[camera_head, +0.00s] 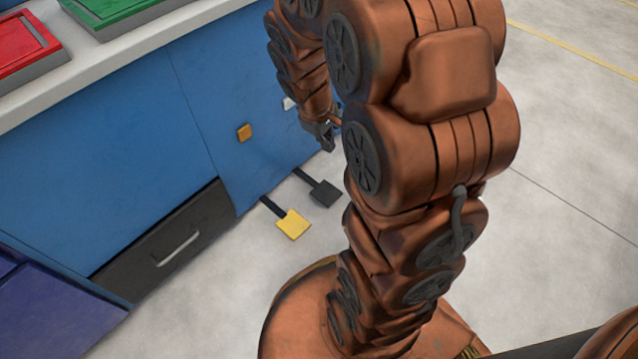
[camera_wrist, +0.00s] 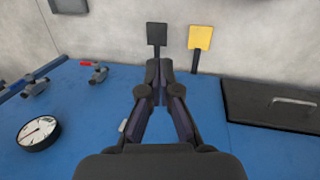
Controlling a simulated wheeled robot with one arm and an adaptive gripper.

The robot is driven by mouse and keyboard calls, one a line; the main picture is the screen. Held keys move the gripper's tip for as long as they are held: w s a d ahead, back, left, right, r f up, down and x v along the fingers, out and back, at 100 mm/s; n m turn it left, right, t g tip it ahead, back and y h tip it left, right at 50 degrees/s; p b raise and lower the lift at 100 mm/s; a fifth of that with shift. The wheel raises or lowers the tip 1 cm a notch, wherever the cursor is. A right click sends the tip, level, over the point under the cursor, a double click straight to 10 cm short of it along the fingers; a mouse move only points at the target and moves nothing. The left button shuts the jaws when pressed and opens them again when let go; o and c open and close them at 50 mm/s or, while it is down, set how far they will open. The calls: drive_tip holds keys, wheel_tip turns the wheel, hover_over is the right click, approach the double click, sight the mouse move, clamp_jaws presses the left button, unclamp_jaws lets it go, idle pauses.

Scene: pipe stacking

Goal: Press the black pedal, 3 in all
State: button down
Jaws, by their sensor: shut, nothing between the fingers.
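The black pedal (camera_head: 325,193) sticks out low from the front of the blue cabinet, just above the floor. It also shows in the wrist view (camera_wrist: 157,33), straight beyond my fingertips. My gripper (camera_head: 326,146) is shut and empty, pointing down near the cabinet front, above the black pedal in the head view. In the wrist view the fingers of my gripper (camera_wrist: 159,70) are together, their tips in line with the pedal's arm. A clear gap to the pedal's plate shows in both views.
A yellow pedal (camera_head: 294,224) sits beside the black one. An orange button (camera_head: 244,133) and a white button (camera_head: 288,103) are on the cabinet front. A dark drawer (camera_head: 165,243) lies left. The wrist view shows a gauge (camera_wrist: 38,133) and a red-handled valve (camera_wrist: 98,72).

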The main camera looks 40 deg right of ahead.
drive_tip(key=s+a+r+m+g+y, duration=0.1)
drive_tip(key=s+a+r+g, duration=0.1)
drive_tip(key=s+a+r, duration=0.2)
drive_tip(key=s+a+r+m+g+y, duration=0.1)
drive_tip(key=s+a+r, duration=0.3)
drive_tip(key=s+a, duration=0.7)
drive_tip(key=s+y, duration=0.1)
drive_tip(key=s, duration=0.6)
drive_tip(key=shift+s+a+m+g, duration=0.25)
drive_tip(key=shift+s+m+g, duration=0.05)
drive_tip(key=shift+m+g, duration=0.1)
drive_tip(key=shift+r, duration=0.1)
